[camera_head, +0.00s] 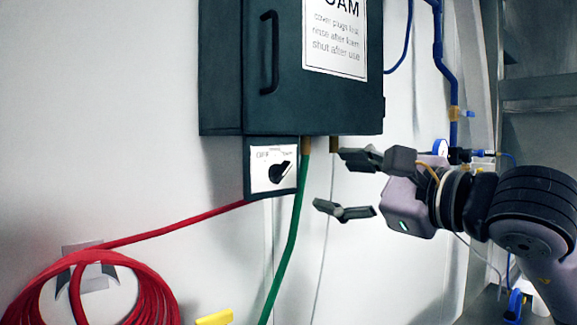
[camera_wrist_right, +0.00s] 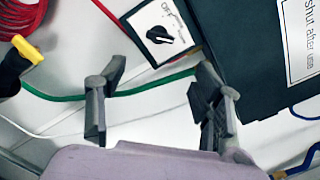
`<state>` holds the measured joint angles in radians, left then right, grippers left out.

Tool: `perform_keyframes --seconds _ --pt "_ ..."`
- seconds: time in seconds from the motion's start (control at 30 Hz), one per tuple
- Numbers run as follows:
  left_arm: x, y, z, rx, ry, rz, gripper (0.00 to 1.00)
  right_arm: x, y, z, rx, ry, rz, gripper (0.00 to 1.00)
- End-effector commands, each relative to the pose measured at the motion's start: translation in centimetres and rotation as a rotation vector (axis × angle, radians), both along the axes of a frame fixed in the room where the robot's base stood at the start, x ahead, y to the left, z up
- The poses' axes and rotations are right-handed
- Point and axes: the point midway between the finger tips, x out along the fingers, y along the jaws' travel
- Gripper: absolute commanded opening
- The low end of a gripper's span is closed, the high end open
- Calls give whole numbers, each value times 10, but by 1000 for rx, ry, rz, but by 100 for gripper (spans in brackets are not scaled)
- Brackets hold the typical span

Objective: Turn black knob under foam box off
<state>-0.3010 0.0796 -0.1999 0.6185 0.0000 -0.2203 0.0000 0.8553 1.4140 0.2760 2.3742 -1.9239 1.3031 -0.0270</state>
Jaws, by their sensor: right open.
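The black knob (camera_head: 279,172) sits on a white label plate (camera_head: 262,181) on a dark panel under the foam box (camera_head: 275,80). The knob's pointer is tilted, toward the upper right in the head view. In the right wrist view the knob (camera_wrist_right: 158,35) shows on its plate beyond the fingers, where "OFF" seems printed. My right gripper (camera_head: 330,181) is open and empty, to the right of the knob and apart from it. In the right wrist view its two fingers (camera_wrist_right: 158,100) are spread, with the green hose seen between them. My left gripper is not in view.
A green hose (camera_head: 293,235) hangs below the box, between the knob and my right gripper. A red hose (camera_head: 180,229) runs from the panel to a coil (camera_head: 150,290) at lower left. A yellow handle (camera_head: 214,318) is at the bottom. Blue pipes (camera_head: 438,45) are at right.

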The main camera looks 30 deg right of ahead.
Motion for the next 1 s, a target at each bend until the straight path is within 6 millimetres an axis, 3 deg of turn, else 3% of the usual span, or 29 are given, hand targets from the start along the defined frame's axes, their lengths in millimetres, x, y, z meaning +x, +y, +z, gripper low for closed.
perform_keyframes --seconds 0.03,0.2,0.5,0.7,1.0 --pt "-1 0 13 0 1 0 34 12 2 5 0 6 4 60" --pt "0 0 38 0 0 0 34 49 5 7 4 5 4 60" --pt "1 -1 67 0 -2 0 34 105 9 4 3 2 3 60" --pt "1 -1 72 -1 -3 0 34 121 10 1 1 0 3 60" --pt "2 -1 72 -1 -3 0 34 123 10 0 -1 -1 1 60"
